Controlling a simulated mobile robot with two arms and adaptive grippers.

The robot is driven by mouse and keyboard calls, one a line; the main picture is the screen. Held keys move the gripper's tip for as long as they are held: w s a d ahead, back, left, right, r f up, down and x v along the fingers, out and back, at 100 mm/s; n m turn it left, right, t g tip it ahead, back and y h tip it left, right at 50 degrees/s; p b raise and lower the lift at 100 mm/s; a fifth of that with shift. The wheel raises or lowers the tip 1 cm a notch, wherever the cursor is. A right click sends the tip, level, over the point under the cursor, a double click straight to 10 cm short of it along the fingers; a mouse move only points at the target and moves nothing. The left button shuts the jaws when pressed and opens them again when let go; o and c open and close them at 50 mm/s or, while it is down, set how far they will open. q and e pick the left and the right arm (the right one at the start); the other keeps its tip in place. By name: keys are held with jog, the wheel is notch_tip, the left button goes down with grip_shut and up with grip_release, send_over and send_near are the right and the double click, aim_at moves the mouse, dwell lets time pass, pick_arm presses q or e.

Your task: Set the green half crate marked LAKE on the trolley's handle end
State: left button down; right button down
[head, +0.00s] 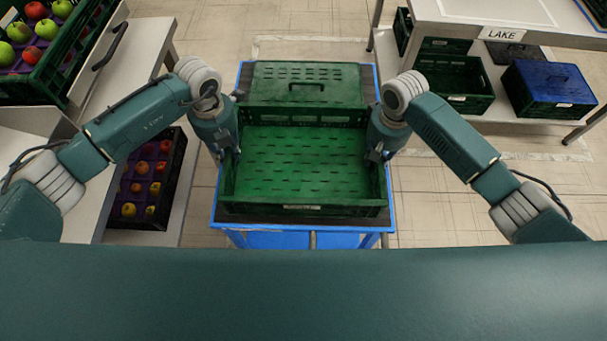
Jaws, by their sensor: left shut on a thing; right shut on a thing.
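The green crate (304,170) between my grippers is empty, with a slotted floor and a small pale label on its near wall that is too small to read. It is at the near end of the blue trolley (262,240). I cannot tell whether it rests on the trolley's dark top or hangs just above it. My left gripper (232,153) is shut on its left wall, and my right gripper (376,154) is shut on its right wall. The fingertips are partly hidden. A green lidded crate (305,84) with a dark handle sits behind it on the trolley.
At right, a table (480,14) carries a LAKE sign (502,34); an open green crate (455,84) and a blue-lidded crate (548,86) stand on its lower shelf. At left, a bench (130,65) holds a crate of apples (55,75), with a dark fruit crate (150,185) below.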

pick_arm(q)
jog(key=shift+f, duration=0.1)
pick_arm(e)
jog(key=shift+d+f, duration=0.1)
